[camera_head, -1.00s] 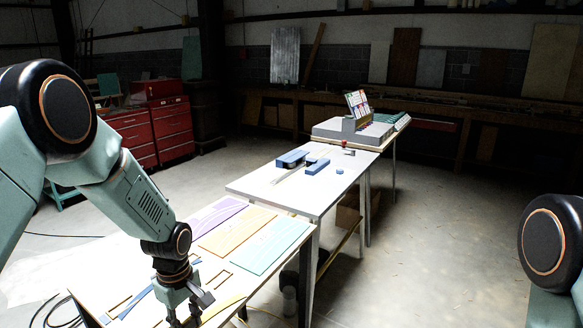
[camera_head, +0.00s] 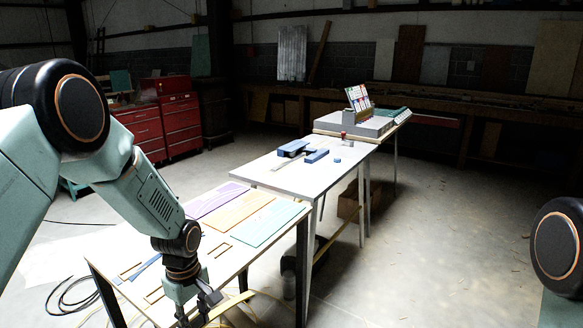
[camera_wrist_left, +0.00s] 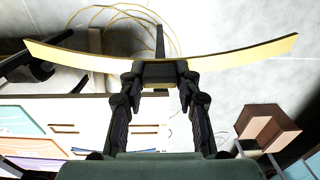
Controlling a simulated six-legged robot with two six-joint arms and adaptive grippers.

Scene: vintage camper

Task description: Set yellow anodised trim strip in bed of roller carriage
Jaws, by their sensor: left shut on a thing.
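My left gripper (camera_head: 207,304) hangs low at the front edge of the near table in the head view. In the left wrist view, its fingers (camera_wrist_left: 160,76) are shut on the middle of the yellow strip (camera_wrist_left: 235,59). The strip is long, slightly bowed and lies crosswise, with both ends free. In the head view a short part of the strip (camera_head: 226,306) shows beside the gripper. Blue parts (camera_head: 293,147) (camera_head: 316,155) stand on the white middle table; I cannot tell whether they are the roller carriage. My right gripper is out of view.
The near table (camera_head: 217,262) carries purple, orange (camera_head: 240,210) and teal (camera_head: 268,224) panels. The white table (camera_head: 317,175) stands beyond it, then a far table with a grey unit (camera_head: 365,126). Cables (camera_head: 66,298) lie on the floor. Open floor (camera_head: 430,240) is at the right.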

